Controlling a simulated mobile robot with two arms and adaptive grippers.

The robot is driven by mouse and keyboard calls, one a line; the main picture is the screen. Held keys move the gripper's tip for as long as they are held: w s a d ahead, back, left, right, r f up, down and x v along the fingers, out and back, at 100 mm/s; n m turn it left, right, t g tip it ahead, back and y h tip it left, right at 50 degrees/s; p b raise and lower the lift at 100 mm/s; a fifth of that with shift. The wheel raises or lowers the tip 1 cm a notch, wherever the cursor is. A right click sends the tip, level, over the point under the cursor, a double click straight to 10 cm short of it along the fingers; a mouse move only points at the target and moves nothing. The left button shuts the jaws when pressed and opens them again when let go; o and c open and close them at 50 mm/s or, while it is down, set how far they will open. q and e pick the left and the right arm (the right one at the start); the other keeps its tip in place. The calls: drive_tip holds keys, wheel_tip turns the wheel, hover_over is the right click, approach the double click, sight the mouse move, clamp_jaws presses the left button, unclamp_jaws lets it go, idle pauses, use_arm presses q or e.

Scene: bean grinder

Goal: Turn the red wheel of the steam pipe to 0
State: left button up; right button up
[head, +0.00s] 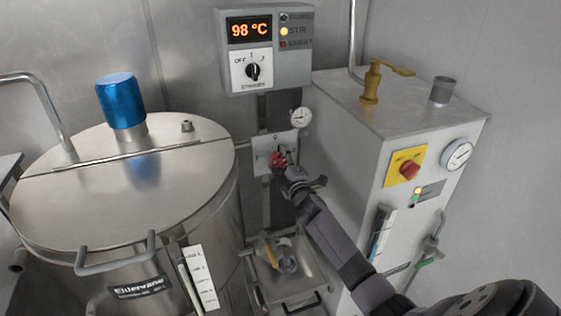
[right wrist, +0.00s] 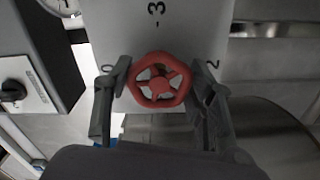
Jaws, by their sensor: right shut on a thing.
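The red wheel (head: 279,160) sits on a pale plate (head: 262,143) on the wall between the kettle and the cabinet. My right gripper (head: 290,170) is at the wheel in the head view. In the right wrist view my right gripper (right wrist: 160,80) has one finger on each side of the red wheel (right wrist: 158,99), shut on its rim. The plate (right wrist: 190,25) there shows a 3 above the wheel and a 2 at its right. Marks at the wheel's left are partly hidden by a finger. My left gripper is not in view.
A steel kettle (head: 70,190) with a blue motor (head: 120,100) stands at left. A control box (head: 293,70) reading 98 °C hangs above the wheel, with a gauge (head: 300,117) beside it. A steel cabinet (head: 345,165) stands close at right. A tray (head: 300,297) lies below.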

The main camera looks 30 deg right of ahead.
drive_tip(key=o, duration=1.2)
drive_tip(key=v, duration=1.2)
